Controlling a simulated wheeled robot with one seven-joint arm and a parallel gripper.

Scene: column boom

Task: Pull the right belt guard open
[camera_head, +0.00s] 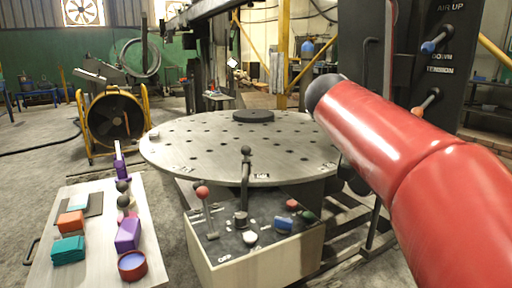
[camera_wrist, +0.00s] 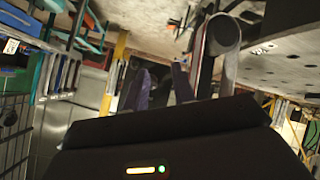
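The right belt guard cannot be picked out with certainty. A dark upright machine panel (camera_head: 437,75) stands at the right of the head view, with levers and the words AIR UP, DOWN and TENSION. A dark vertical bar like a handle (camera_head: 371,68) is at its left side. My red arm covers the area below, and my gripper is hidden in the head view. In the wrist view my gripper (camera_wrist: 160,84) shows two dark fingers standing apart, with nothing seen between them. A grey looped bar (camera_wrist: 217,45) is just beyond, to the right; contact is not visible.
A round perforated table (camera_head: 200,150) fills the middle. A control box with levers (camera_head: 262,262) stands before it. A side table (camera_head: 88,215) at left holds coloured blocks. A yellow-framed fan (camera_head: 115,120) stands behind. Open floor lies at far left.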

